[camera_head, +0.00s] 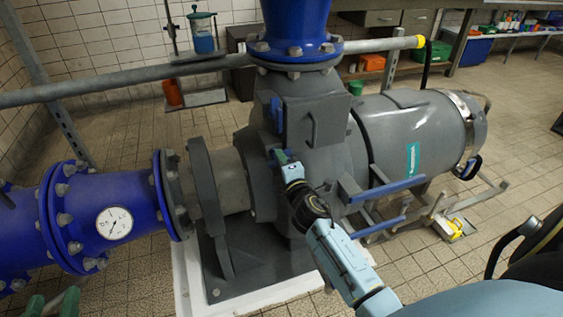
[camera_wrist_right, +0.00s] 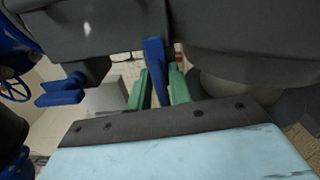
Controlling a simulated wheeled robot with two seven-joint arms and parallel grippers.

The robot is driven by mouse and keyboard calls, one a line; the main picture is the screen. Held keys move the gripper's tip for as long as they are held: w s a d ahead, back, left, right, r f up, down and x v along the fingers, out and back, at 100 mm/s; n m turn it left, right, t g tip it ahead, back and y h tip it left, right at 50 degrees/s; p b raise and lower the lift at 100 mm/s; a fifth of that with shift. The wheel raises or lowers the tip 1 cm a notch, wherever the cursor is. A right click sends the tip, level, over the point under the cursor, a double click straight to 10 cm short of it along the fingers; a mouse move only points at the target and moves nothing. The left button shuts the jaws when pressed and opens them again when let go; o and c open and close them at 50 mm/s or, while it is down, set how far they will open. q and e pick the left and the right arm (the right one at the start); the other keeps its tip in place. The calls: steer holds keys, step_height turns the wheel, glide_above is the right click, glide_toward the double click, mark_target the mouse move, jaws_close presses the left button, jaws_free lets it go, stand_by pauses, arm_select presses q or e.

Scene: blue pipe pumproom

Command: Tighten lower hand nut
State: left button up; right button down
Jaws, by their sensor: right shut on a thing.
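The grey pump housing (camera_head: 315,120) stands in the middle of the head view. An upper blue hand nut (camera_head: 277,114) is on its front left. My right gripper (camera_head: 283,158) is at the housing just below it, at the lower hand nut. In the right wrist view, the green fingers of my right gripper (camera_wrist_right: 160,90) are shut on a blue hand nut (camera_wrist_right: 156,62), one finger on each side. Another blue handle (camera_wrist_right: 62,92) shows to the left there. My left gripper (camera_head: 53,303) shows at the bottom left of the head view, its green fingers apart and empty.
A blue pipe (camera_head: 120,200) with a round gauge (camera_head: 114,223) runs in from the left. A grey rail (camera_head: 130,77) crosses behind the pump. Blue-handled bars (camera_head: 388,190) stick out right of my right arm. Tiled floor (camera_head: 520,160) is clear at the right.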

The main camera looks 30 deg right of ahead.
arm_select(q)
steer(key=shift+r, duration=0.15)
arm_select(e)
steer(key=shift+f+m, duration=0.15)
steer(key=shift+m, duration=0.55)
steer(key=c, duration=1.5)
jaws_free()
